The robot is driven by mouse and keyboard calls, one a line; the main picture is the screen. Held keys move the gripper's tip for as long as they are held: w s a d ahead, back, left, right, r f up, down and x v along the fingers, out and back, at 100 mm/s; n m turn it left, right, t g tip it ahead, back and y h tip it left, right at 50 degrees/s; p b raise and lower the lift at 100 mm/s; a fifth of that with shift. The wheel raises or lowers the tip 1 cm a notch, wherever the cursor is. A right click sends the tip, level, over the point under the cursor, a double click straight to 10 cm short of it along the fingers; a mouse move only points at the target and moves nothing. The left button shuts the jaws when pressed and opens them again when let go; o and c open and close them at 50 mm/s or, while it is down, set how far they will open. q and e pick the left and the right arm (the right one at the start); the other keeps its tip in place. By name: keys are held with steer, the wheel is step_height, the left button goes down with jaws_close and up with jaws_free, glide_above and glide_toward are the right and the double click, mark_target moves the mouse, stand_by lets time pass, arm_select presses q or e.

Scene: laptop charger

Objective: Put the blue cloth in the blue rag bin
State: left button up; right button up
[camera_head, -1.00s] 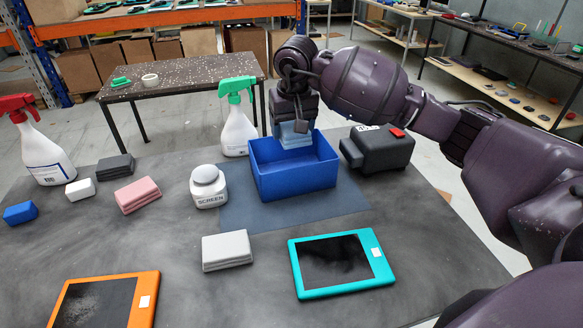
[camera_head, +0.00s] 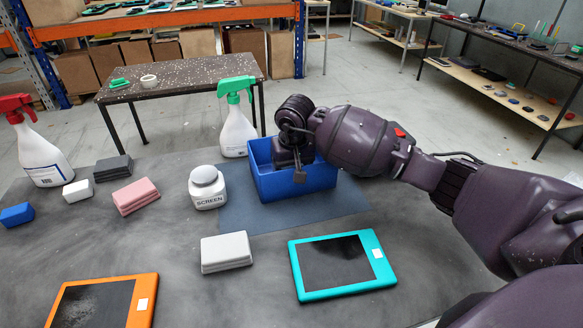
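The blue rag bin (camera_head: 262,183) stands on a dark mat at the back middle of the table. My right gripper (camera_head: 298,172) is lowered into the bin from above. Its fingertips are mostly hidden behind the bin's walls, so I cannot tell whether it is open or shut. The light blue cloth is not visible now; the inside of the bin is largely hidden by the gripper and front wall. My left gripper is not in view.
Folded grey (camera_head: 113,167), pink (camera_head: 136,195) and light grey (camera_head: 226,251) cloths lie on the table, with a small blue block (camera_head: 18,214). A white SCREEN jar (camera_head: 208,188) and green-topped spray bottle (camera_head: 237,132) stand near the bin. Teal (camera_head: 340,262) and orange (camera_head: 103,302) tablets lie in front.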

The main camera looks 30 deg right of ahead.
steer(key=shift+r, duration=0.1)
steer(key=o, duration=0.9)
step_height(320, 180, up, 12)
steer(key=s, duration=0.1)
steer(key=shift+s+a+p, duration=0.2)
steer(key=shift+s+p, duration=0.1)
steer(key=shift+s, duration=0.1)
stand_by(0.3)
